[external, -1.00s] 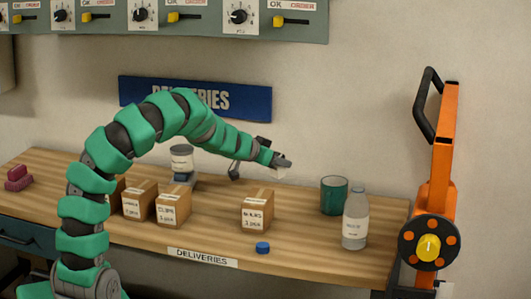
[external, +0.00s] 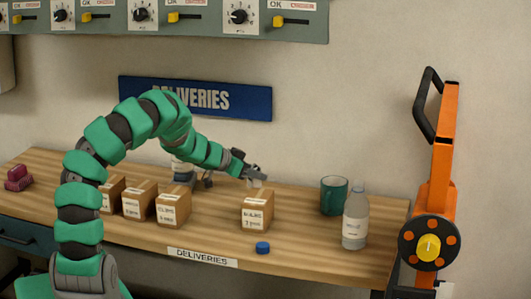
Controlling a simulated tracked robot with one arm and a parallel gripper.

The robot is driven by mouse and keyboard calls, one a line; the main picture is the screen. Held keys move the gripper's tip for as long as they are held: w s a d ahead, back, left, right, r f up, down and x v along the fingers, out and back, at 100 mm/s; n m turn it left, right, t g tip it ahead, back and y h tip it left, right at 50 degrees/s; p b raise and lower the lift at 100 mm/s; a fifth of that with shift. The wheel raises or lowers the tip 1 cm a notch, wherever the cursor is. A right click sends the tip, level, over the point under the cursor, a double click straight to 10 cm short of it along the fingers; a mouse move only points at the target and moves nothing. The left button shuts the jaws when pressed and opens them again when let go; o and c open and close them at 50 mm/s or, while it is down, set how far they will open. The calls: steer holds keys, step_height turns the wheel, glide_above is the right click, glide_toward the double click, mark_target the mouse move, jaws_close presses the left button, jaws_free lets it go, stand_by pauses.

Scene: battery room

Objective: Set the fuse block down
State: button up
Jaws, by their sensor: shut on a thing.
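My gripper (external: 257,174) is shut on a small pale block, the fuse block (external: 256,183), which shows just under the fingertips. The block is small in view and its details cannot be made out. The gripper is over the back part of the wooden bench (external: 305,225), behind the labelled box nearest to it. Whether the block touches the bench top or hangs just above it, I cannot tell.
Several labelled cardboard boxes (external: 257,211) stand along the bench. A blue cap (external: 263,248), green mug (external: 334,196) and clear bottle (external: 355,220) are to the right. A pale jar (external: 181,172) is partly hidden behind my arm. A magenta object (external: 18,178) lies far left.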

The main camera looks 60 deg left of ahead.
mark_target(250, 182)
step_height(250, 182, down, 4)
steer(key=shift+f+b, duration=0.1)
steer(key=shift+b, duration=0.3)
steer(key=o, duration=1)
steer(key=v, duration=0.5)
steer(key=shift+r+p, duration=0.25)
steer(key=shift+p, duration=0.05)
step_height(250, 182, up, 7)
steer(key=shift+f+p, duration=0.1)
steer(key=shift+p, duration=0.65)
